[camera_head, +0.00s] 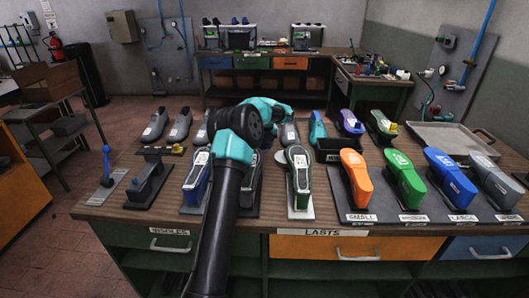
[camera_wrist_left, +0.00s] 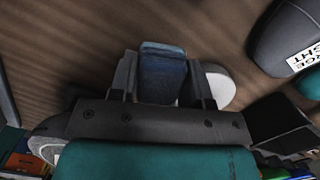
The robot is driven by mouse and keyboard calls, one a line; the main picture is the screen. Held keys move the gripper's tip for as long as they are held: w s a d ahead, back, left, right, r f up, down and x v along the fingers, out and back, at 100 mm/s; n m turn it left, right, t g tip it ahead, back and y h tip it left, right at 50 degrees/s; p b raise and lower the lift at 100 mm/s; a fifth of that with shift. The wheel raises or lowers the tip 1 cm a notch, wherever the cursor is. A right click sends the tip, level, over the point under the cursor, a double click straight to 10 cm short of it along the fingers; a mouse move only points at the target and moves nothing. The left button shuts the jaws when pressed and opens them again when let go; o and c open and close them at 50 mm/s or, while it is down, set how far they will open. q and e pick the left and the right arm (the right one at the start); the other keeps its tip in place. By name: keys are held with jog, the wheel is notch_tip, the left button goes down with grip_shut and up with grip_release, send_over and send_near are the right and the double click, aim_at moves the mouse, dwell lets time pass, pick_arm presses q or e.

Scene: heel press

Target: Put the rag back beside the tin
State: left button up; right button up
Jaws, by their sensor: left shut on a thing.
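My left gripper (camera_wrist_left: 163,78) is shut on a blue, folded piece of cloth, the rag (camera_wrist_left: 163,72), in the left wrist view. The rag stands out between the two dark fingers, over the brown bench top. A pale round thing (camera_wrist_left: 219,86), perhaps the tin, lies close to the right finger and is partly hidden by it. In the head view my left arm reaches over the middle of the bench; its own links hide the fingers and the rag. My right gripper is not seen.
Orange (camera_head: 356,178), green (camera_head: 404,178) and blue (camera_head: 450,177) lasts stand at right, with a grey tray (camera_head: 440,134) behind. Bare wood shows left of the gripper in the wrist view.

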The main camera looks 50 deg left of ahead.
aim_at(265, 156)
pick_arm(q)
jog(key=shift+f, duration=1.9)
jog(key=shift+f, duration=0.15)
jog(key=o, duration=0.9)
jog(key=r, duration=0.4)
jog(key=d+r, duration=0.1)
jog(key=r, duration=0.7)
jog(key=shift+s+d+r, duration=0.1)
jog(key=shift+s+d, duration=0.1)
jog(key=shift+s, duration=0.1)
